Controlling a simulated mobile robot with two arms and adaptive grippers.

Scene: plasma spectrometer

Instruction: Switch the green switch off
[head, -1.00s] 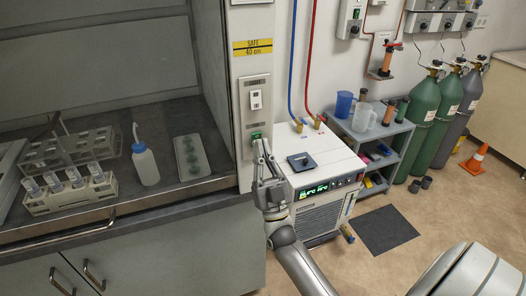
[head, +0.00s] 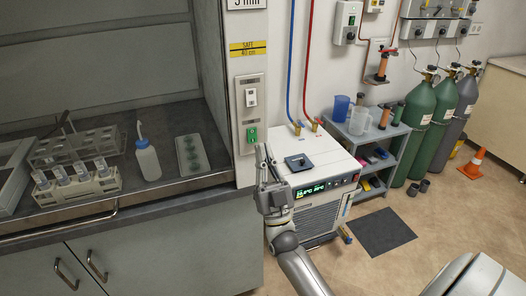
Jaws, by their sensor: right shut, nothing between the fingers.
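The green switch (head: 252,134) sits in the lower part of a light switch panel on the fume hood's right post. A white switch (head: 251,97) is above it on the same panel. My right gripper (head: 265,150) is shut and empty, pointing up, with its fingertips a little below and to the right of the green switch in the picture. A small gap shows between the fingertips and the switch. I cannot tell the switch's on or off position for certain. My left gripper is not in view.
A white chiller box (head: 325,199) with a lit display stands right of the post. The fume hood holds racks, a wash bottle (head: 147,160) and a tray (head: 192,155). A grey shelf cart (head: 372,150) and gas cylinders (head: 432,125) stand farther right.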

